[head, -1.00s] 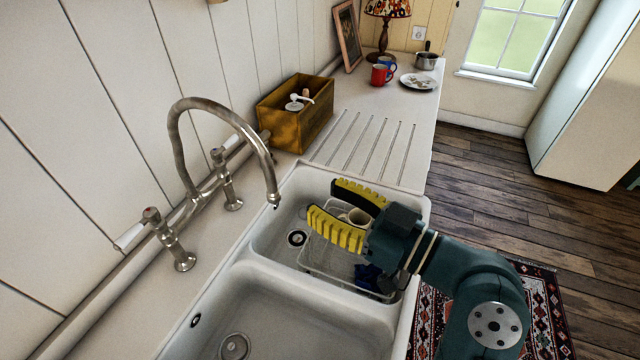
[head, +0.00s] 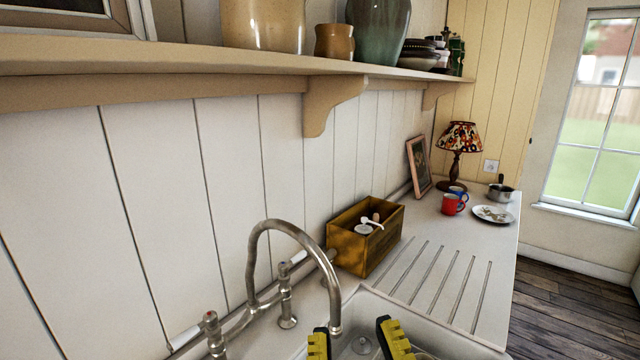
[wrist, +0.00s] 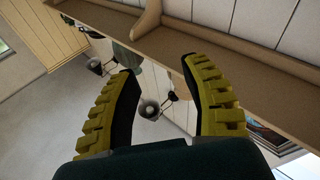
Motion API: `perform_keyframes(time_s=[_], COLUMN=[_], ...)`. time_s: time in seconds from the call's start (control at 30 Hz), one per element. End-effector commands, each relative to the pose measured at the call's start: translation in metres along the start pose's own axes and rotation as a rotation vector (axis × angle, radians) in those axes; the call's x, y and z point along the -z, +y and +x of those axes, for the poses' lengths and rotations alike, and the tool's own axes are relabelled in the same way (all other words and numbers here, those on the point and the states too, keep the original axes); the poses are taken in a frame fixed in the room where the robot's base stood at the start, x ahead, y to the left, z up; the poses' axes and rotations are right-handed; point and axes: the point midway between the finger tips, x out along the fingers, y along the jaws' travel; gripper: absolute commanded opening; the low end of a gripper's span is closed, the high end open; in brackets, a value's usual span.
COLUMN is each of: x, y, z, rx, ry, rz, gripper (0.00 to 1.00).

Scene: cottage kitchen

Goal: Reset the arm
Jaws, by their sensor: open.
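My gripper (head: 357,338) shows only as two yellow-and-black fingers at the bottom edge of the head view. They stand apart, over the sink (head: 440,340) and just in front of the tap. The rest of my arm is out of that view. In the wrist view the two fingers (wrist: 161,68) are spread wide with nothing held between them.
A curved metal tap (head: 262,235) stands beside the gripper. A wooden box (head: 365,250) with small items sits behind the sink. A shelf (head: 200,60) with pots runs above. A red mug (head: 452,204), plate (head: 492,214) and lamp (head: 458,145) stand farther back.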

Motion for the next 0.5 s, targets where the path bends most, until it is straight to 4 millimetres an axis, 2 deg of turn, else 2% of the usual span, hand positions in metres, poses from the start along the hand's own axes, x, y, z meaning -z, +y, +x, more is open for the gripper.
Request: perform_keyframes(time_s=[0.07,0.1,0.13,0.37,0.5], x=[0.029,0.035,0.06,0.144,0.203], y=[0.029,0.035,0.038,0.05,0.058], z=[-0.024,-0.024,-0.017,0.007,0.023], rx=[-0.13,-0.151,-0.147,-0.145,-0.145], ry=[0.081,0.104,0.101,0.096,0.095], rz=[0.031,0.108,0.099,0.098,0.101], gripper=[0.47,0.47,0.47,0.47,0.47])
